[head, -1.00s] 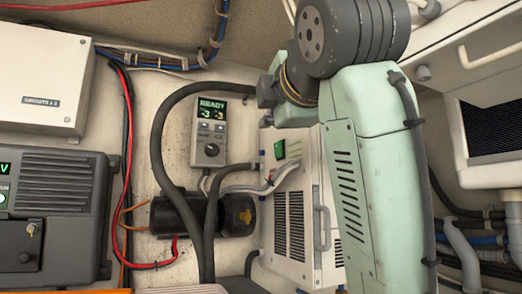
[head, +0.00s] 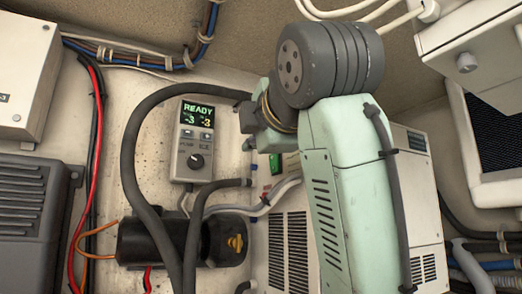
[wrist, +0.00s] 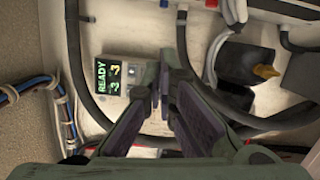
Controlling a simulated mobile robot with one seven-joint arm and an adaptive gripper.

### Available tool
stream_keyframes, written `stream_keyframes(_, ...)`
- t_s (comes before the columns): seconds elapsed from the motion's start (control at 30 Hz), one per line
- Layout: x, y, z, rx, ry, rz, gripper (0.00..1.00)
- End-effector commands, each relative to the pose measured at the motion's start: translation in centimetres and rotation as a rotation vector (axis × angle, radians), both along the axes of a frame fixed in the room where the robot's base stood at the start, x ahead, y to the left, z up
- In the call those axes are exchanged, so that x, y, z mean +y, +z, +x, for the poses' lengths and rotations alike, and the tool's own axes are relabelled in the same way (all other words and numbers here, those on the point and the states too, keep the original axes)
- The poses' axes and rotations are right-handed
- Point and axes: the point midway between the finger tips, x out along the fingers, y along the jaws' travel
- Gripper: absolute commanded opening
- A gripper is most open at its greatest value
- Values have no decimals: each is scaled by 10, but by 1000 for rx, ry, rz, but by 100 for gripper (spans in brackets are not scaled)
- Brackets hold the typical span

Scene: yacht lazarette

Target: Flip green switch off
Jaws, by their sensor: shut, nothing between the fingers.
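The green switch (head: 275,163) sits on the upper left part of a white vented box (head: 276,232) in the head view, just left of my arm. It is small and partly cut off by my arm there, and I cannot tell its position. I cannot make it out in the wrist view. My gripper (wrist: 163,75) shows in the wrist view with its dark fingers close together and empty, in front of the wall near the READY display.
A controller with a READY display and a knob (head: 195,140) is on the wall left of the switch; its display also shows in the wrist view (wrist: 106,76). Black hoses (head: 130,165) and a dark cylinder (head: 225,241) lie close by. A grey unit (head: 30,215) stands at left.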

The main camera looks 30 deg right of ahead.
Motion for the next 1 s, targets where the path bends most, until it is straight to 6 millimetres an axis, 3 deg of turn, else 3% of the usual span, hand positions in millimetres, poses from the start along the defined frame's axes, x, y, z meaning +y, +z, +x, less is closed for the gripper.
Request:
stream_keyframes(0.17, -7, 2, 23, 3, 1, 3, 0)
stream_keyframes(0.53, -30, 6, 97, 4, 1, 2, 0)
stream_keyframes(0.7, -57, 9, 91, 0, -2, 2, 0)
stream_keyframes(1.0, -69, 7, 90, 0, 0, 1, 0)
